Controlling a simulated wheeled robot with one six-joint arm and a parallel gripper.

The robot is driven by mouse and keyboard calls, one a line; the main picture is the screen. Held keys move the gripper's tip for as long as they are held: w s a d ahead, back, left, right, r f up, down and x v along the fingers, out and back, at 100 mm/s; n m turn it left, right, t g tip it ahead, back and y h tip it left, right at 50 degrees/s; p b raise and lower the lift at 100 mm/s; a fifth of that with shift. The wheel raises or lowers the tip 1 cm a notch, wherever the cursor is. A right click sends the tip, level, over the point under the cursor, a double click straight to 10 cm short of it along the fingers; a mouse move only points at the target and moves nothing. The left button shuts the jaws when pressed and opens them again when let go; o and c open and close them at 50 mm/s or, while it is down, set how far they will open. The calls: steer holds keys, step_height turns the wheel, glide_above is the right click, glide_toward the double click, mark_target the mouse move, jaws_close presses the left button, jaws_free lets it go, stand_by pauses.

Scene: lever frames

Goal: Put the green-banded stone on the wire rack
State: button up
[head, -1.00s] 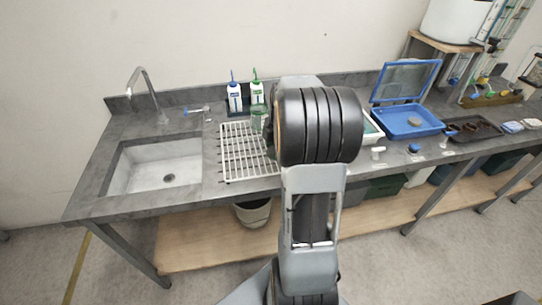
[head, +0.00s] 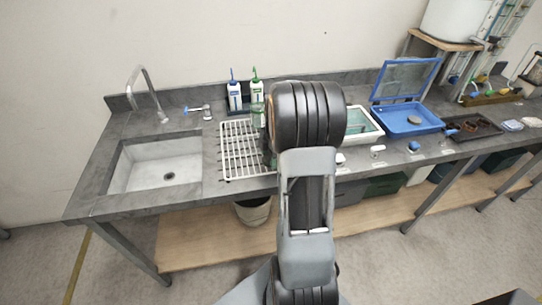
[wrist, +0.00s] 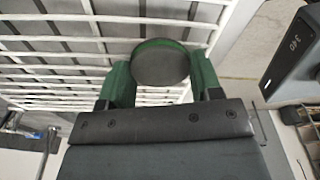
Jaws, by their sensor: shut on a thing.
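In the wrist view a round, dark grey stone (wrist: 160,64) sits between the two green fingers of my gripper (wrist: 162,75), which is shut on it. A green edge shows along the stone's rim. The white wire rack (wrist: 60,38) lies behind the stone in this view; whether the stone touches it I cannot tell. In the head view the wire rack (head: 238,158) stands on the counter right of the sink, and my arm hides its right side. The stone is hidden there.
Two wash bottles (head: 235,95) stand behind the rack. A sink (head: 160,165) lies to its left. Small knobs (head: 377,150) line the counter front.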

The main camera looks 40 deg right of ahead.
steer(key=o, duration=0.9)
steer(key=shift+f, duration=0.1)
steer(key=shift+o, duration=0.2)
step_height(320, 180, up, 12)
steer(key=d, duration=0.1)
steer(key=s+a+m+t, duration=0.1)
steer(key=s+a+m, duration=0.3)
steer(key=a, duration=0.3)
steer(key=s+a+m+t+h, duration=0.1)
steer(key=s+a+m, duration=0.3)
steer(key=a+m, duration=0.2)
steer(key=s+a+f+m+t, duration=0.1)
steer(key=s+a+m, duration=0.3)
steer(key=a, duration=0.5)
steer(key=shift+m+t, duration=0.3)
steer(key=shift+m, duration=0.7)
